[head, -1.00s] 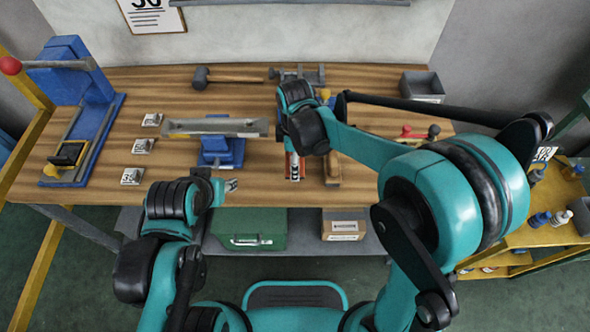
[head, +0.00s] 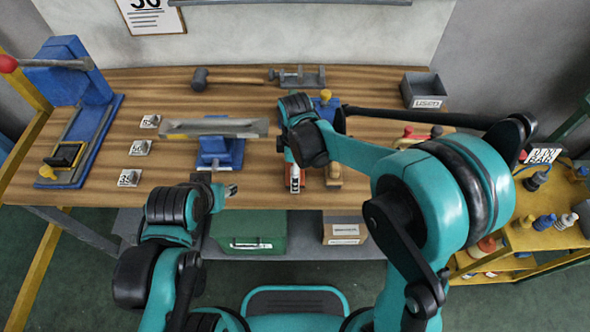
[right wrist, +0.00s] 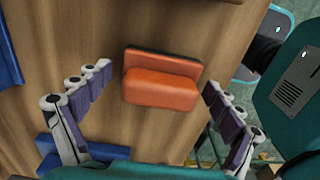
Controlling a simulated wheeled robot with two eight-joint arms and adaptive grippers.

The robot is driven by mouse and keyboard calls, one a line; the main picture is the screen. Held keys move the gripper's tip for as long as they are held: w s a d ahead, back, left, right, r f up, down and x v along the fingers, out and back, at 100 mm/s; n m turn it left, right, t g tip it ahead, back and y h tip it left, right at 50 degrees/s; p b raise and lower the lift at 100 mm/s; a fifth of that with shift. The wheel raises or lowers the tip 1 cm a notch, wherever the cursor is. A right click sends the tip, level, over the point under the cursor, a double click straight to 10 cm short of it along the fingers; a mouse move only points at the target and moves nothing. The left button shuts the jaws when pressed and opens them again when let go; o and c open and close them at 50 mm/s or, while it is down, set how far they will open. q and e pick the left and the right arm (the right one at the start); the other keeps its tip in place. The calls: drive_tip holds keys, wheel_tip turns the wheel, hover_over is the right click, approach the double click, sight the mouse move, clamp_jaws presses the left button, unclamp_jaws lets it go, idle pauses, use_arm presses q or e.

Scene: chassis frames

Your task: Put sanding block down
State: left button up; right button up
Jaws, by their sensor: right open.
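The sanding block (right wrist: 162,84), orange with a dark backing along one side, lies on the wooden workbench (head: 110,172) in the right wrist view. My right gripper (right wrist: 157,80) is open, with its fingers spread on either side of the block and a visible gap at each side. In the head view my right gripper (head: 294,180) is over the bench near its front edge and mostly hides the block. My left gripper (head: 231,190) is over the front edge of the bench, left of the right one; its jaws are too small to read.
A blue stand with a grey channel-shaped bar (head: 214,128) is left of my right gripper. A wooden-handled tool (head: 334,174) lies close on its right.

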drive_tip(key=shift+r, duration=0.1)
drive_tip(key=shift+r, duration=0.25)
wheel_tip(320, 180, up, 12)
drive_tip(key=p, duration=0.4)
drive_tip(key=shift+f, duration=0.1)
drive_tip(key=s+d+r+m+t, duration=0.1)
drive_tip(key=s+d+m+t, duration=0.2)
drive_tip(key=s+d+m, duration=0.3)
drive_tip(key=s+d+r+m+t, duration=0.2)
drive_tip(key=s+d+m+t, duration=0.2)
drive_tip(key=d+m, duration=0.7)
drive_tip(key=shift+s+d+m, duration=0.4)
drive_tip(key=shift+s+m, duration=0.1)
drive_tip(key=shift+s, duration=0.55)
